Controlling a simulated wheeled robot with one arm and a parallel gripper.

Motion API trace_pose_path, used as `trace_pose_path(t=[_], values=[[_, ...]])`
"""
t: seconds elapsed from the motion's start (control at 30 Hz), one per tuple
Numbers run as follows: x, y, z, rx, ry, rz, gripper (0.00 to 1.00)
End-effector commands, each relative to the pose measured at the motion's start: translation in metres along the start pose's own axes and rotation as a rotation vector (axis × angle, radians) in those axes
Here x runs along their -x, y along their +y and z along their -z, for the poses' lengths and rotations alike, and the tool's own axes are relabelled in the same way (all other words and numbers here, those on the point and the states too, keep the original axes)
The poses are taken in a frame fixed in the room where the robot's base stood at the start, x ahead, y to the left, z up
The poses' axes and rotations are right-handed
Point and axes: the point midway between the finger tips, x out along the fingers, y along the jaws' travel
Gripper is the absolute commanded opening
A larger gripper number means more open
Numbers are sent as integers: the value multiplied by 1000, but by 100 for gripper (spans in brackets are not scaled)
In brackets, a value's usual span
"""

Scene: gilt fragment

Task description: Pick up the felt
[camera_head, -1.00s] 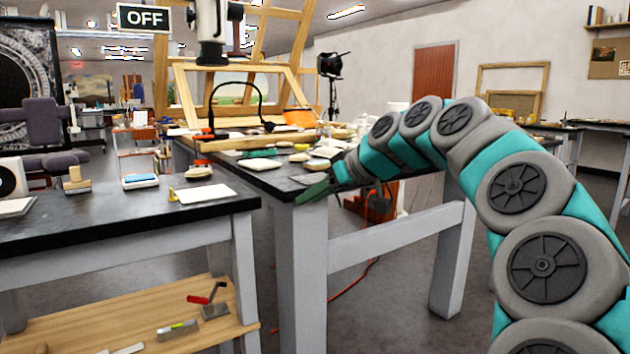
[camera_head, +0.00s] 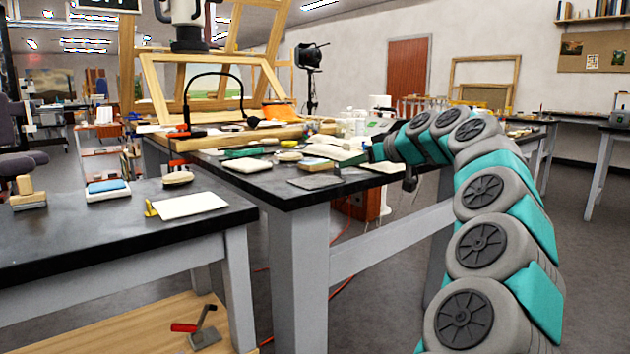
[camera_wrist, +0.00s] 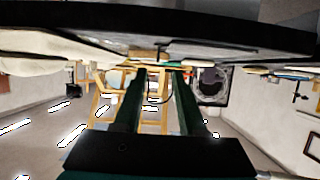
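A thin flat grey piece (camera_head: 315,181), which looks like the felt, lies near the front corner of the dark-topped workbench (camera_head: 290,196). I cannot be sure that it is the felt. My gripper (camera_head: 376,152) is at the bench's right side, to the right of the grey piece and apart from it. In the wrist view, which is upside down, my gripper (camera_wrist: 160,76) shows two dark green fingers standing apart with nothing between them.
White slabs, a green item (camera_head: 245,152) and bottles (camera_head: 360,124) crowd the bench behind the grey piece. A lamp (camera_head: 215,100) and wooden easel stand behind. A nearer table (camera_head: 110,232) at left holds a white sheet (camera_head: 190,205) and a blue-topped block (camera_head: 107,190).

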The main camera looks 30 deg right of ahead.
Motion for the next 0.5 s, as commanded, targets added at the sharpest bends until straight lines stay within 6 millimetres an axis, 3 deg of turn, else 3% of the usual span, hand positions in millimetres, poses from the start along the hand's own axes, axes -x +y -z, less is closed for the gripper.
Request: trace_pose_path(t=[0.5], values=[[-54, 3, 0, 0, -5, 4, 40]])
